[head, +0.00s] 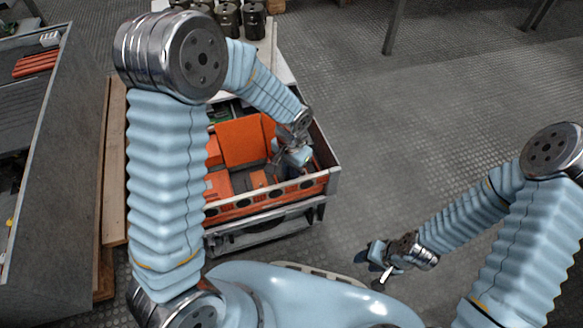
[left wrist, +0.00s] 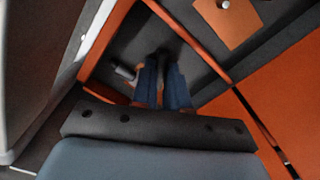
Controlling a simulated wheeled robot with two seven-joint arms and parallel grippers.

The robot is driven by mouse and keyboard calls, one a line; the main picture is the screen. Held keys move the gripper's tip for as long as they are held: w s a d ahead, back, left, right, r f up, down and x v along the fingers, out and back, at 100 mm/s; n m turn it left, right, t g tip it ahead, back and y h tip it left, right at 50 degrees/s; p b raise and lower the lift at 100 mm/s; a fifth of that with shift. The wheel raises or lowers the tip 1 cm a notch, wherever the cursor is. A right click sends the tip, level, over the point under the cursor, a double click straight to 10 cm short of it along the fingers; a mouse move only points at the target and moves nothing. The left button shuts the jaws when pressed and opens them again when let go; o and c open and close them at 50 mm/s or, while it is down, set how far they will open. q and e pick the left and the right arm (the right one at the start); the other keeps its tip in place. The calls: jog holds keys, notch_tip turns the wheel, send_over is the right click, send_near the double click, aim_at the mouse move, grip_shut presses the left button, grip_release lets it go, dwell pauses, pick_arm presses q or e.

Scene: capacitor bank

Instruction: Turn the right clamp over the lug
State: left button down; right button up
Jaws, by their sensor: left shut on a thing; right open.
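My left gripper (head: 288,158) reaches down into the right part of the open orange-and-grey cabinet (head: 334,172). In the left wrist view its two blue fingers (left wrist: 164,88) are closed together on a small part, which seems to be the right clamp; the fingers hide most of it. A small grey cylindrical piece (left wrist: 124,72) shows just left of the fingertips. I cannot make out the lug or how the clamp is turned. My right gripper (head: 378,266) is open and empty, low over the floor, away from the cabinet.
Orange panels (head: 241,142) stand inside the cabinet left of my left gripper. Dark cylinders (head: 228,18) stand behind the cabinet. A grey bench (head: 45,150) is at the left. The floor (head: 440,110) at the right is clear.

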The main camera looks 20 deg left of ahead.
pick_arm(q)
jog(key=m, duration=0.5)
jog(key=shift+m+p, duration=0.35)
jog(key=shift+m, duration=0.05)
dwell(0.4)
jog(key=c, duration=1.4)
grip_release()
notch_tip(320, 180, up, 14)
jog(key=p, duration=0.2)
jog(key=shift+p, duration=0.35)
